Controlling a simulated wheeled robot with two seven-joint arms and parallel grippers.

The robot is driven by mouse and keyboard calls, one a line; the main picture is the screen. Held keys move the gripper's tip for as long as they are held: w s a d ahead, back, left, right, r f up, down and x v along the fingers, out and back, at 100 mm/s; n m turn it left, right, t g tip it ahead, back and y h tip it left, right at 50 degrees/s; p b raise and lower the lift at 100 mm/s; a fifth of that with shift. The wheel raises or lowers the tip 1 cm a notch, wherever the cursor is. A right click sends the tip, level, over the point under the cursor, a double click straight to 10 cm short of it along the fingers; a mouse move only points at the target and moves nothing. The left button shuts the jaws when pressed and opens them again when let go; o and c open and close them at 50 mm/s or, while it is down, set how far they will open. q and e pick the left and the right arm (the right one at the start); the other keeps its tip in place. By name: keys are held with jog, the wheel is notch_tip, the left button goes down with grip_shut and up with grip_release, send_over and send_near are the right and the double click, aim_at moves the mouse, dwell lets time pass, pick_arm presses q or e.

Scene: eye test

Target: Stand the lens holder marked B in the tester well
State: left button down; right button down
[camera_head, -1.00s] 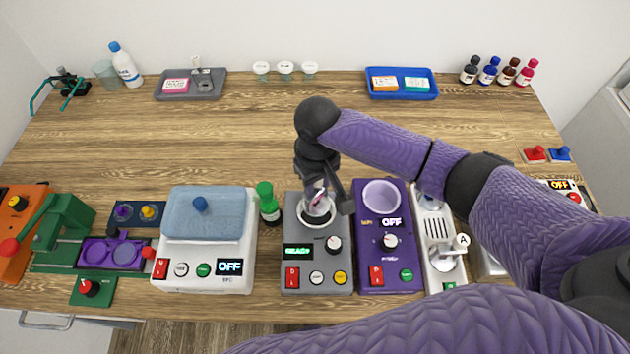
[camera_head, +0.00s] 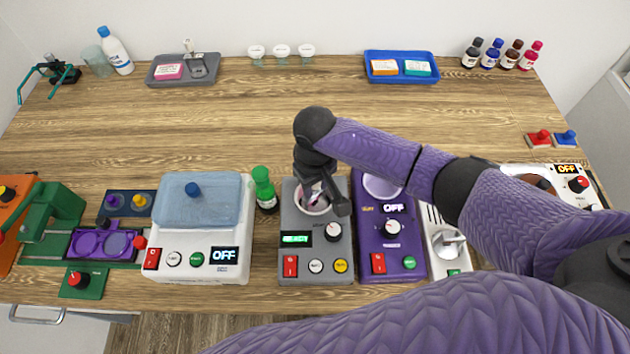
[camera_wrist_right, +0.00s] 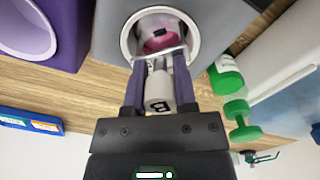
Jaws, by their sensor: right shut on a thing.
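My right gripper (camera_head: 318,190) is shut on the lens holder marked B, above the grey tester (camera_head: 316,262). In the right wrist view, the holder's white handle (camera_wrist_right: 159,90) with its black B sits between the fingers (camera_wrist_right: 160,85). Its pink lens (camera_wrist_right: 160,42) shows inside the round pale rim of the tester well (camera_wrist_right: 127,40). I cannot tell whether the holder touches the well's bottom. The tester's green display (camera_head: 296,239) seems to read READY. My left gripper is not in view.
A purple device (camera_head: 392,262) reading OFF stands close right of the tester. A green bottle (camera_head: 265,190) and a white scale-like device (camera_head: 199,225) stand to its left. A blue tray (camera_head: 401,78) lies at the back. The wood between is clear.

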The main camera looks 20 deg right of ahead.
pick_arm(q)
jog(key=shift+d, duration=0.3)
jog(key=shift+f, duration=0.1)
pick_arm(e)
jog(key=shift+f, duration=0.3)
jog(key=c, duration=0.9)
grip_release()
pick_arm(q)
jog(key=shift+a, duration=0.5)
pick_arm(e)
jog(key=o, duration=0.6)
jog(key=shift+o, duration=1.4)
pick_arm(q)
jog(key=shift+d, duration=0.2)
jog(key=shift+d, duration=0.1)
